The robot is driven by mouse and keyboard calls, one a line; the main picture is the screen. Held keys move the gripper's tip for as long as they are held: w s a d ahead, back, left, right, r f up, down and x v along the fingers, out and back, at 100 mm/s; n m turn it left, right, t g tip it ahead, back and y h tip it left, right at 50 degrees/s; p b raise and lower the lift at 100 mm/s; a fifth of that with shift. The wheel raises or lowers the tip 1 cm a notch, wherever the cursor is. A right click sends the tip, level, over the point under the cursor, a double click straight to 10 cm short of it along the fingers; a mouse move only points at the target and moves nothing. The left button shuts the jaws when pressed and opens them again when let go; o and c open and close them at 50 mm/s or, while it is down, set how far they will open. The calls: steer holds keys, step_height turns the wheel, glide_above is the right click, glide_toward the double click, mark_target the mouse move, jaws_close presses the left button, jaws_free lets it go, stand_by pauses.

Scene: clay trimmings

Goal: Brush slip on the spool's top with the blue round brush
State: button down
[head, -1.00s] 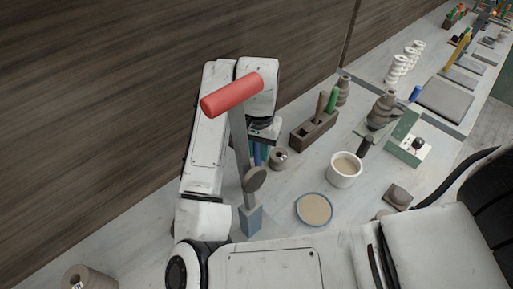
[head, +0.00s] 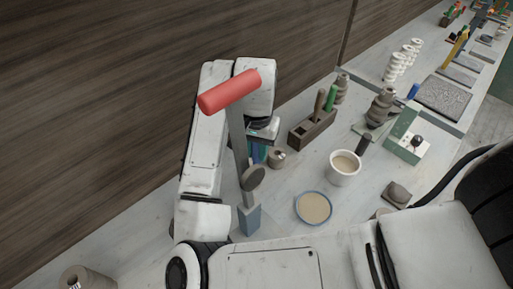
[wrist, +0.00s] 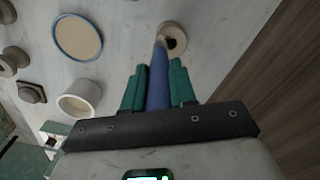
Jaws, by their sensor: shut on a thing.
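My gripper (wrist: 158,88) has green fingers and is shut on the blue round brush (wrist: 158,80), which points away from the wrist. The small beige spool (wrist: 176,45), round with a darker middle, lies at the brush's tip in the wrist view. The tip overlaps the spool's left part; I cannot tell if it touches. In the head view the spool (head: 277,159) stands just right of my gripper (head: 260,153), and the brush is mostly hidden. A blue-rimmed dish (head: 326,219) and a white cup (head: 343,178) both hold a beige substance that looks like slip.
A dark wooden holder (head: 303,135) with handled tools stands behind the spool. A red-handled tool (head: 229,92) stands in a blue-grey block (head: 249,221) in front of my arm. A green device (head: 405,135) is at the right. The wooden wall (head: 120,100) runs close on the left.

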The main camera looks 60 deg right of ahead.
steer(key=shift+r+p, duration=0.4)
steer(key=shift+p, duration=0.1)
steer(key=shift+d, duration=0.15)
steer(key=shift+w+d+f+p, duration=0.1)
steer(key=shift+w+d+p, duration=0.1)
steer(key=shift+d, duration=0.25)
steer(key=shift+w+d+p, duration=0.1)
steer(key=shift+d+p, duration=0.1)
steer(key=shift+d, duration=0.25)
steer(key=shift+f, duration=0.3)
stand_by(0.6)
steer(key=shift+r, duration=0.15)
step_height(320, 180, up, 6)
steer(key=p, duration=0.1)
steer(key=shift+r+p, duration=0.2)
steer(key=shift+p, duration=0.2)
stand_by(0.8)
stand_by(0.4)
